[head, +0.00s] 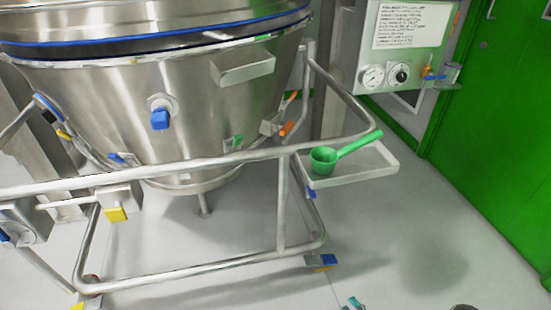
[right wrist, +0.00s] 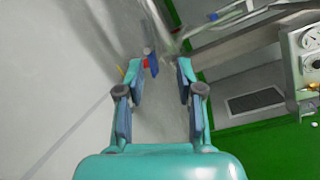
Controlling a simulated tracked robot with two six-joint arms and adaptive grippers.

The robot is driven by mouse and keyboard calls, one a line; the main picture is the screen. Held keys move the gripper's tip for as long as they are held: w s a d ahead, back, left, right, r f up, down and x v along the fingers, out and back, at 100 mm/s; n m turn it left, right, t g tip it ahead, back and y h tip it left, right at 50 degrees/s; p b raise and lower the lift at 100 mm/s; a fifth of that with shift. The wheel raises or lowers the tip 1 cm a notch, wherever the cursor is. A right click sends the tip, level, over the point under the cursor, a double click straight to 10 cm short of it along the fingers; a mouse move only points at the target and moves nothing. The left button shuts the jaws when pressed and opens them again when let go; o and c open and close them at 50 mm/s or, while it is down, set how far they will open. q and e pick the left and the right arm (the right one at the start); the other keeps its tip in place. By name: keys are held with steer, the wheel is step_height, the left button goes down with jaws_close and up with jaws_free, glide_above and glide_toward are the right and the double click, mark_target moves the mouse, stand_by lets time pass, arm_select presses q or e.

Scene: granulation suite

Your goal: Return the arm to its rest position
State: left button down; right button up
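My right gripper (right wrist: 160,68) shows in the right wrist view with its two teal fingers apart and nothing between them. Behind the gap lies grey floor, with the cart's frame beyond. In the head view only a small teal tip of the right gripper (head: 353,303) shows at the bottom edge, over the floor and in front of the cart. The rest of the right arm is mostly out of the head view. My left gripper is not in either view.
A steel vessel (head: 200,100) stands in a tubular cart frame (head: 210,270) with castors. A green scoop (head: 325,158) lies on the cart's side tray (head: 350,170). A gauge panel (head: 405,65) and green door (head: 495,130) stand at right. The floor (head: 420,240) at lower right is clear.

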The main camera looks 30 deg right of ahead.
steer(key=w+a+r+n+g+y, duration=0.1)
steer(key=a+r+n+g+y, duration=0.2)
steer(key=a+y, duration=0.5)
steer(key=w+a+n+g+y, duration=0.1)
steer(key=a+n+g+y, duration=0.35)
steer(key=a, duration=0.75)
steer(key=s+a+r+n+g+h, duration=0.35)
steer(key=s+a+n+g, duration=0.45)
steer(key=g, duration=0.4)
steer(key=w+a+r+n+t+h, duration=0.2)
steer(key=w+r+n+t+h, duration=0.15)
steer(key=r+n+h, duration=0.25)
step_height(320, 180, down, 8)
steer(key=b, duration=0.8)
step_height(320, 180, up, 38)
steer(key=p, duration=3.8)
steer(key=shift+w+r+m+p, duration=0.2)
steer(key=shift+w+m+p, duration=0.15)
steer(key=shift+w, duration=0.05)
